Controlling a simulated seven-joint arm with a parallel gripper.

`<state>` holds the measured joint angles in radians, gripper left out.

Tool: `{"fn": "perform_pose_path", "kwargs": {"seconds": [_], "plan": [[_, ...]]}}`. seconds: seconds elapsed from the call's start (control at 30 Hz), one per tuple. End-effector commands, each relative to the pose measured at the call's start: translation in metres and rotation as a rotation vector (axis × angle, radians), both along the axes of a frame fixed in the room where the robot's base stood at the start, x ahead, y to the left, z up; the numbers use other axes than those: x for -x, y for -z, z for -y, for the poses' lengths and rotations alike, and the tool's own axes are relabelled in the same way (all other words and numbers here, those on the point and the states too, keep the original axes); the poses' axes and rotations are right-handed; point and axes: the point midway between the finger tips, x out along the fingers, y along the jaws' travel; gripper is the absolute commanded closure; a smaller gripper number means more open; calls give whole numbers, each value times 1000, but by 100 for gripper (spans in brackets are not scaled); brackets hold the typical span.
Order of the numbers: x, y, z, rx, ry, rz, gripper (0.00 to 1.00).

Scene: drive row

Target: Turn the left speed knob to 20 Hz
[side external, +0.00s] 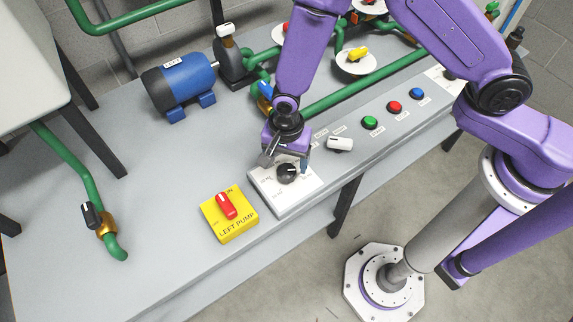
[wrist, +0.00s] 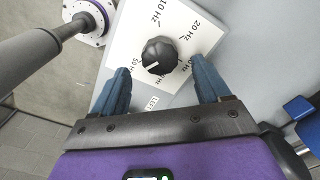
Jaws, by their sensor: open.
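The left speed knob (side external: 287,173) is a round black knob on a white plate at the near end of the grey panel. In the wrist view the knob (wrist: 160,55) has a white mark pointing to the lower left, toward a partly hidden Hz label. The 20 Hz label (wrist: 189,33) is at the plate's upper right, and the 10 Hz label (wrist: 164,14) is above the knob. My gripper (side external: 286,161) is open above the knob. In the wrist view its blue fingertips (wrist: 160,75) stand either side of the knob's lower part, with gaps showing.
A yellow LEFT PUMP box (side external: 230,215) with a red switch sits left of the panel. A white knob (side external: 340,144) and green (side external: 370,123), red (side external: 394,107) and blue (side external: 417,94) buttons lie farther along the panel. A blue motor (side external: 180,83) and green pipes stand behind.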

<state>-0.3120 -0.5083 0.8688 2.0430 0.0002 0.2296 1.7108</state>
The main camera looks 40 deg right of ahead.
Motion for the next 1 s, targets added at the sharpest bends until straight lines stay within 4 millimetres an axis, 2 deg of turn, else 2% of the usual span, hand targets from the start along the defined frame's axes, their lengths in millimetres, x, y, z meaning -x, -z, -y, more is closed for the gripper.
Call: {"fn": "perform_pose_path", "kwargs": {"seconds": [0.1,0.3,0.67,0.83,0.87,1.0], "plan": [[1,15,0,2,0,-2,24],[1,29,0,1,-1,-1,24],[0,32,0,0,0,0,24],[0,32,0,0,0,0,76],[0,32,0,0,0,0,80],[0,32,0,0,-2,0,80]]}}
